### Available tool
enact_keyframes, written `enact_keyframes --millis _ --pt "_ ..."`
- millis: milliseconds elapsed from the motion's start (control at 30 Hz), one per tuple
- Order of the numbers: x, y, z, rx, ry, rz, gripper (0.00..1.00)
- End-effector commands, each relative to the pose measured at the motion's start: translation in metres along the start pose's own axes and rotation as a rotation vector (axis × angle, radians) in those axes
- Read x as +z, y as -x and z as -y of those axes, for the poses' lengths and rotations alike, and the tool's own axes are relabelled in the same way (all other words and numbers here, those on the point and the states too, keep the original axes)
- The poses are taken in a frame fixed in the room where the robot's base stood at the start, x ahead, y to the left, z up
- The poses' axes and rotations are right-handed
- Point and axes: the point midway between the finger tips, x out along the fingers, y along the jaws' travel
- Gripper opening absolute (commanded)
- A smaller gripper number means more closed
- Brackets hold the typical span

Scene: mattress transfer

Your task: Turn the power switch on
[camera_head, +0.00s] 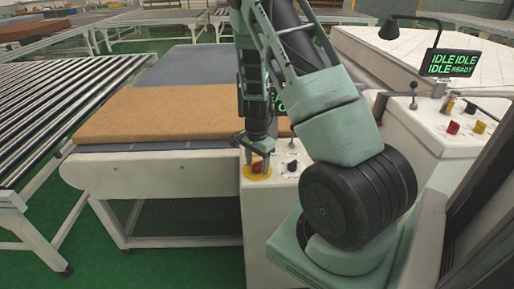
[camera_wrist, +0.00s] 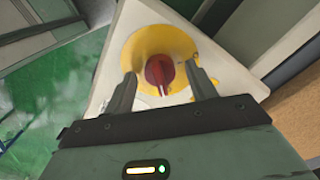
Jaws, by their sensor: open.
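The power switch, a red rotary knob (camera_wrist: 160,72) on a round yellow plate (camera_wrist: 182,37), fills the middle of the wrist view. In the head view the red knob (camera_head: 258,167) and its yellow plate (camera_head: 257,176) show on the white control box (camera_head: 274,220), partly hidden by my gripper. My gripper (camera_wrist: 161,90) is open, with one finger on each side of the knob. It points down at the box in the head view (camera_head: 256,155). I cannot tell whether either finger touches the knob.
A black selector knob (camera_head: 292,166) sits on the same box, close right of the switch. A brown mattress (camera_head: 170,110) lies on the conveyor table at left. A second panel (camera_head: 460,128) with knobs and a green-lettered display (camera_head: 452,63) stands at right.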

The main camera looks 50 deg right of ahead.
Motion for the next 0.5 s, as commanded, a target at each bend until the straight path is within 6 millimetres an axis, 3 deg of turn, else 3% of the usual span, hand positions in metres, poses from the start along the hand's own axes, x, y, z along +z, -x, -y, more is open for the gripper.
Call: enact_keyframes --millis 167,500 --pt "0.001 0.028 0.001 -0.005 0.002 -0.002 0.56" --pt "0.000 0.109 0.002 -0.007 0.003 -0.002 0.56"
